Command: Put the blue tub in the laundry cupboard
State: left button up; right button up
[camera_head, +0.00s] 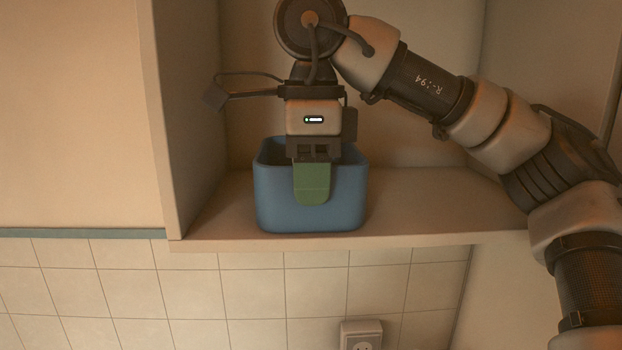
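The blue tub (274,206) is upright inside the open cupboard (440,200), near the left wall and the front edge of its bottom board. Its base appears at or just above that board; I cannot tell if it touches. My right gripper (312,182) points down over the tub's near wall. One green finger lies flat against the outside of that wall, and the gripper looks shut on it. The other finger is hidden behind the wall. The tub's inside is mostly hidden by the gripper. My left gripper is not in view.
The cupboard's left side panel (190,120) stands close to the tub. The board is bare to the right of the tub, below my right arm. Under the cupboard are a tiled wall (230,300) and a socket (361,335).

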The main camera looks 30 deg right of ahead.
jog(key=shift+o, duration=1)
notch_tip(320, 180, up, 11)
jog(key=shift+f, duration=0.1)
